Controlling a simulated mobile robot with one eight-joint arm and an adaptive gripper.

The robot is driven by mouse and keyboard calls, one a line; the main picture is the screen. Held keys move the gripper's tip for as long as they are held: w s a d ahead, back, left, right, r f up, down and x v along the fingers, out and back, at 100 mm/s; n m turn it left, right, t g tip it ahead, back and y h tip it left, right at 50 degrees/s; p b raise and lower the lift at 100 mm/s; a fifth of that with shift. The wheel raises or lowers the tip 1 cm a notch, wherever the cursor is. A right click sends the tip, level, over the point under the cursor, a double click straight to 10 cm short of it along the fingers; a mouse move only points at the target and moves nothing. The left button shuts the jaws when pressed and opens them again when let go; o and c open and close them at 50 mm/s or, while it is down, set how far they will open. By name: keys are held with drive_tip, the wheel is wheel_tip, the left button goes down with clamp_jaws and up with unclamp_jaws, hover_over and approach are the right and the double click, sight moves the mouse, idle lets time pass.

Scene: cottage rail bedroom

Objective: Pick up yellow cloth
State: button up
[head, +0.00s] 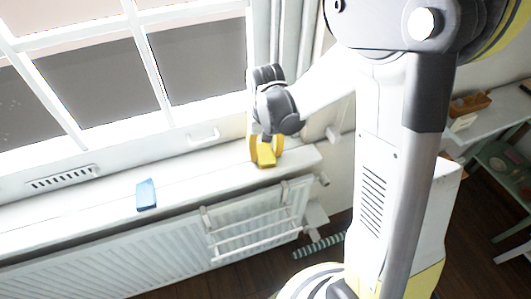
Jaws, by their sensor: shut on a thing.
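The yellow cloth (266,161) is a small folded-looking piece near the right end of the white window sill. My gripper (265,150) reaches down over it from above, with yellow fingers on either side, and is shut on it. The fingers and the cloth are close in colour, so their exact contact is hard to make out. I cannot tell whether the cloth rests on the sill or is slightly above it.
A blue folded piece (146,194) lies on the window sill (85,213) to the left. A white radiator (160,254) with a rail (255,240) is below. The window handle (204,136) sticks out behind. A shelf (487,126) with small items stands at right.

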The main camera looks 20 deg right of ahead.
sight(265, 151)
wheel_tip(265, 151, up, 4)
drive_tip(key=shift+r+p, duration=0.2)
drive_tip(key=shift+p, duration=0.95)
drive_tip(key=s+d+r+p, duration=0.3)
drive_tip(key=s+d+r, duration=0.3)
drive_tip(key=d, duration=0.4)
drive_tip(key=shift+r, duration=0.25)
